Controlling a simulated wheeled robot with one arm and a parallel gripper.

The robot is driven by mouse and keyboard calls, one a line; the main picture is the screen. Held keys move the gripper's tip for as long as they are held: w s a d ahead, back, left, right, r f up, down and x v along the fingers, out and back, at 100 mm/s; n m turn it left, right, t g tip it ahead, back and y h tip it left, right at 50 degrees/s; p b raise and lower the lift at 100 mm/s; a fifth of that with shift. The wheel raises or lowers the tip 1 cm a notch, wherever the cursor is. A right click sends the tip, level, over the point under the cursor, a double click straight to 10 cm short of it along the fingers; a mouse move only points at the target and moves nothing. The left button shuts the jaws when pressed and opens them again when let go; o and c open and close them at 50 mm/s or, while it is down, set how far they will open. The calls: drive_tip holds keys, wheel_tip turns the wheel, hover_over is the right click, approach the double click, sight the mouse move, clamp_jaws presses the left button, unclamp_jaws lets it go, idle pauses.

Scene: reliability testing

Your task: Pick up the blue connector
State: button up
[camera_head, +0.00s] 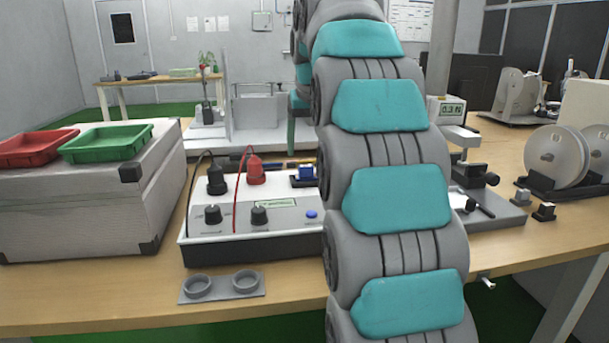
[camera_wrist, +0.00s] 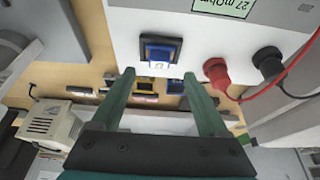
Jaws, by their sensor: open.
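The blue connector (camera_head: 305,173) sits in a dark socket at the back right of the white tester box (camera_head: 283,240), beside my arm. In the wrist view the blue connector (camera_wrist: 160,50) shows a white label or face on the edge nearest my gripper. My gripper (camera_wrist: 159,74) is open with two green fingers and nothing between them. Its fingertips point toward the connector, one to each side of it in the picture. I cannot tell the exact distance. My arm covers the right part of the tester in the head view.
Red (camera_head: 255,170) and black (camera_head: 216,178) plugs with cables stand left of the connector. A case with red (camera_head: 35,148) and green (camera_head: 105,143) trays stands at left. A grey two-ring holder (camera_head: 222,287) lies in front. Reels (camera_head: 556,155) stand at right.

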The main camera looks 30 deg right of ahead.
sight(306, 166)
drive_tip(key=shift+p+x, duration=0.35)
drive_tip(key=shift+x, duration=2.95)
drive_tip(key=c, duration=1.1)
drive_tip(key=shift+d+r, duration=0.1)
drive_tip(key=shift+r, duration=0.05)
drive_tip(key=shift+r, duration=1.65)
drive_tip(key=shift+s+a+b, duration=0.25)
drive_tip(key=shift+s+b, duration=0.05)
drive_tip(key=shift+s, duration=0.1)
clamp_jaws()
drive_tip(key=s+a, duration=0.2)
drive_tip(key=s, duration=0.2)
drive_tip(key=s+a+r+b, duration=0.1)
drive_tip(key=s+a, duration=0.2)
drive_tip(key=s, duration=0.1)
drive_tip(key=s+a+b, duration=0.1)
drive_tip(key=s+a, duration=0.1)
drive_tip(key=s, duration=0.3)
drive_tip(key=shift+a+r, duration=0.25)
drive_tip(key=shift+a, duration=0.05)
